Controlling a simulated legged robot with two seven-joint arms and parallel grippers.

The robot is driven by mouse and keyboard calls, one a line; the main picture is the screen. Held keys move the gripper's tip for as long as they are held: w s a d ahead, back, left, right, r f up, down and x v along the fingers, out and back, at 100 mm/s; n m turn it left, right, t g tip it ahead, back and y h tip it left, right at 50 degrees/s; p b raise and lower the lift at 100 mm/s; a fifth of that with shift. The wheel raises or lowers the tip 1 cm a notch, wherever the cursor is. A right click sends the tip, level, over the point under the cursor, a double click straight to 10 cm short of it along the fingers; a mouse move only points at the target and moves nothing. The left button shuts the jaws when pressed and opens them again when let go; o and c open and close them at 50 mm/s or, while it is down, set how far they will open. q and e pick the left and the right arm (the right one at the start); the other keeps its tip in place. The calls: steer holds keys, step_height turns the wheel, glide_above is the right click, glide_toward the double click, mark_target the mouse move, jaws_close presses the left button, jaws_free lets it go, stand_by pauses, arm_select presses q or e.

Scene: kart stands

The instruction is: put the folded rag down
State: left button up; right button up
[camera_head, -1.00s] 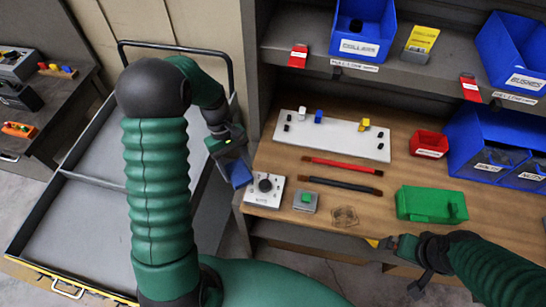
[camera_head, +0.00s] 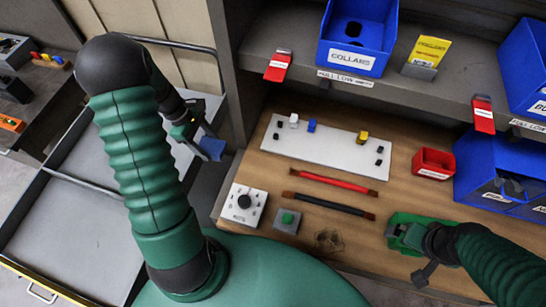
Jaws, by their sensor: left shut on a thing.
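The folded rag is a small blue piece (camera_head: 213,147) at the end of my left arm. My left gripper (camera_head: 197,143) is shut on it and holds it at the right side of the grey cart (camera_head: 88,234), left of the workbench. I cannot tell the height of the rag over what lies below it. My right gripper (camera_head: 400,237) is at the green block (camera_head: 402,218) on the bench's right front and hides part of it. I cannot tell whether its jaws are open or touching the block.
The wooden bench (camera_head: 400,170) holds a white board (camera_head: 330,150), a red bar (camera_head: 330,180), a dark bar (camera_head: 330,205), a knob box (camera_head: 242,204), a green-button box (camera_head: 286,220) and a red bin (camera_head: 433,162). Blue bins stand on the shelf (camera_head: 285,35). The cart's tray is mostly clear.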

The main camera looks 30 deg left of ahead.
arm_select(q)
steer(key=d, duration=0.3)
steer(key=w+d+p, duration=0.1)
steer(key=d, duration=0.2)
steer(key=w+d+p, duration=0.1)
steer(key=d, duration=0.2)
steer(key=shift+w+d, duration=0.15)
steer(key=shift+d, duration=0.1)
steer(key=p, duration=0.2)
glide_above(265, 170)
steer(key=a, duration=0.1)
steer(key=shift+a, duration=0.1)
step_height(265, 170, down, 4)
steer(key=shift+r, duration=0.15)
steer(key=shift+a, duration=0.15)
steer(key=o, duration=0.9)
steer(key=shift+b, duration=0.3)
steer(key=o, duration=0.4)
steer(key=shift+s+d, duration=0.2)
arm_select(e)
steer(key=shift+a+v, duration=0.15)
steer(key=shift+v, duration=0.85)
steer(key=shift+a+v, duration=0.15)
steer(key=shift+v, duration=0.8)
steer(key=shift+w, duration=0.2)
